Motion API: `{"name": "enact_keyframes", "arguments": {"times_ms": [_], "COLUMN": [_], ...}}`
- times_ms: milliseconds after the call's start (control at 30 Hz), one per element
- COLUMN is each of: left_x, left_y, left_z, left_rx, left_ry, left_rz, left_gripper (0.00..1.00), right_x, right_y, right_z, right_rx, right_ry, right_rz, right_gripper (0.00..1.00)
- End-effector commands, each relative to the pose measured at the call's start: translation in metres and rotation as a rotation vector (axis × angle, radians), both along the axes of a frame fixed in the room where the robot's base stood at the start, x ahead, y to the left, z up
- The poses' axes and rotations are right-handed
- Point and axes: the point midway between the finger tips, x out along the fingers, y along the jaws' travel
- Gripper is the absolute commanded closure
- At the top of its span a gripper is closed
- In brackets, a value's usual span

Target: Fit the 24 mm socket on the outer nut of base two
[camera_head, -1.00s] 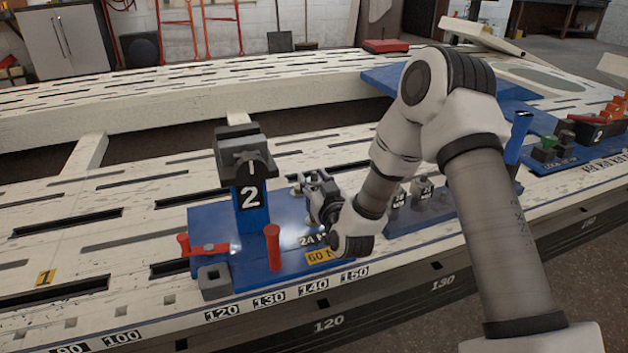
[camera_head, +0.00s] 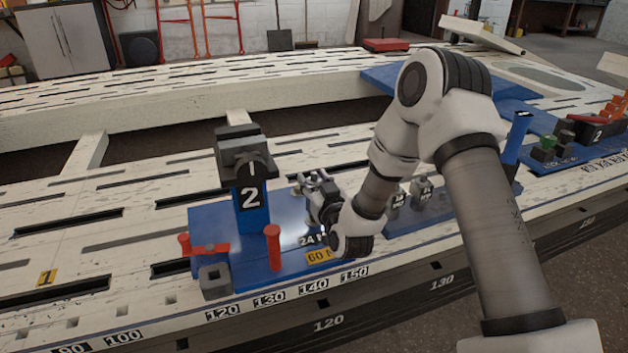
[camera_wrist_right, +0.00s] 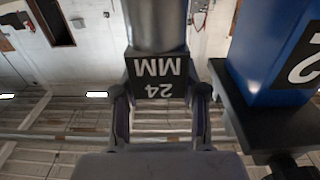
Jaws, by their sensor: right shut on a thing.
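Base two (camera_head: 251,190) is a blue post with a dark clamp head and a white 2, standing on a blue plate (camera_head: 212,225). Its plate's front edge carries a 24 mm label (camera_head: 312,240) and a yellow 60 label (camera_head: 319,256). My right gripper (camera_head: 316,195) is above the right part of that plate, right of the post. In the right wrist view its fingers are shut on the 24 mm socket (camera_wrist_right: 157,75), a dark block marked 24 MM with a grey cylinder. I cannot make out the outer nut; my gripper and wrist cover that area. My left gripper is not in view.
Red-handled clamps (camera_head: 272,248) stand at the plate's front left. More sockets (camera_head: 422,190) sit in a blue rack (camera_head: 437,217) to the right, partly behind my forearm. The post also shows close beside the socket in the wrist view (camera_wrist_right: 268,55).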

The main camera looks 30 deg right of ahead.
Motion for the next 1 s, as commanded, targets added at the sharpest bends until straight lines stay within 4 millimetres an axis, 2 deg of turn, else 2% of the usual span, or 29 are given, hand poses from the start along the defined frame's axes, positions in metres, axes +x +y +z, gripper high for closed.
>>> {"name": "enact_keyframes", "arguments": {"times_ms": [733,1000], "left_x": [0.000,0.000], "left_y": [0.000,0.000], "left_z": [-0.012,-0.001], "left_rx": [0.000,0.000], "left_ry": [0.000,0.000], "left_rz": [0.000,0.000], "left_gripper": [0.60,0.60], "right_x": [0.000,0.000], "right_y": [0.000,0.000], "right_z": [-0.018,-0.007], "right_rx": [0.000,0.000], "right_ry": [-0.002,-0.002], "right_rz": [0.000,0.000], "right_gripper": [1.00,1.00]}}
